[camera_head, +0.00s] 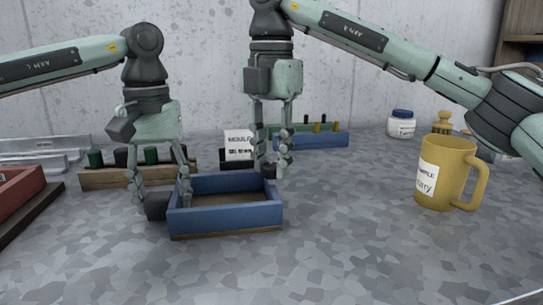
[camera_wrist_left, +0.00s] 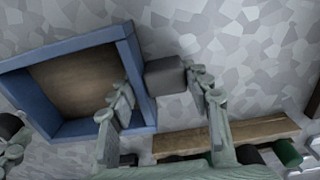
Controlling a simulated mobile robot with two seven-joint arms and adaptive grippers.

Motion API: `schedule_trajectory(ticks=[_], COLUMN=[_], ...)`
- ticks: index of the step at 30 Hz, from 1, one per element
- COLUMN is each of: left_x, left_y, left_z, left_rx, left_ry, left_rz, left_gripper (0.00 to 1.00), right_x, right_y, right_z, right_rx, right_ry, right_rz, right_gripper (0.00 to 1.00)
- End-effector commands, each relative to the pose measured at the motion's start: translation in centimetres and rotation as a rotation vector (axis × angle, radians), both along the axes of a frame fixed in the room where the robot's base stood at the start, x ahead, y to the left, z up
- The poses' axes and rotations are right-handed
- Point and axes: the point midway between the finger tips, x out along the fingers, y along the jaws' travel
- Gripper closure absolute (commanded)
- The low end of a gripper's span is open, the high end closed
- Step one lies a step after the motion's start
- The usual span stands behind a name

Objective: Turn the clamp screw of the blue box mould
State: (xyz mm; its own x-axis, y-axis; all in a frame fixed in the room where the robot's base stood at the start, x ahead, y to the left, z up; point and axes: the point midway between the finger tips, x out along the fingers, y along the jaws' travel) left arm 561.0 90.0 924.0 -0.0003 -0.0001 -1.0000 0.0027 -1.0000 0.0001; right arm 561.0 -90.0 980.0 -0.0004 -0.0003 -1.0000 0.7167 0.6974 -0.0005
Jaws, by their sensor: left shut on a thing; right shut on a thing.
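The blue box mould (camera_head: 226,218) is an open rectangular frame with a brown floor, standing on the grey speckled table. A dark block (camera_head: 157,206) sits against its left wall; the left wrist view shows this block (camera_wrist_left: 165,76) too. My left gripper (camera_head: 163,203) straddles the block and that wall, one finger outside and one inside the box, shut on them. My right gripper (camera_head: 270,173) points down at the box's back right corner, shut on a dark round knob, the clamp screw (camera_head: 268,171), largely hidden by the fingers.
A wooden-sided rack (camera_head: 110,178) with dark and green cylinders stands behind left. Another blue box (camera_head: 320,139) and a white label card (camera_head: 239,144) are at the back. A yellow mug (camera_head: 441,175) and white jar (camera_head: 402,124) stand right. The front table is clear.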

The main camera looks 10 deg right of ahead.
Motion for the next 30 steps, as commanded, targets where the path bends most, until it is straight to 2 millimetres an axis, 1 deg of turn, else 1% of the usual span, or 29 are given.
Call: schedule_trajectory(ticks=[5,6,10,19,22,26,30], left_x=[0.0,0.0,0.0,0.0,0.0,0.0,0.0], left_y=[0.0,0.0,0.0,0.0,0.0,0.0,0.0], left_z=[0.0,0.0,0.0,0.0,0.0,0.0,0.0], left_rx=[0.000,0.000,0.000,0.000,0.000,0.000,0.000], left_ry=[0.000,0.000,0.000,0.000,0.000,0.000,0.000], left_rz=[0.001,0.001,0.001,0.000,0.000,0.000,0.001], left_gripper=[1.00,1.00,1.00,1.00,1.00,1.00,1.00], right_x=[0.0,0.0,0.0,0.0,0.0,0.0,0.1], right_y=[0.0,0.0,0.0,0.0,0.0,0.0,0.0], right_z=[0.0,0.0,0.0,0.1,0.9,3.1,6.2], right_rx=[0.001,0.001,0.001,0.001,0.001,0.002,-0.001], right_ry=[-0.001,-0.001,-0.001,-0.001,-0.003,-0.004,-0.006], right_rz=[-0.001,-0.001,-0.001,0.001,0.001,0.000,-0.002], right_gripper=[1.00,0.67,0.51,0.51,0.51,0.51,0.51])
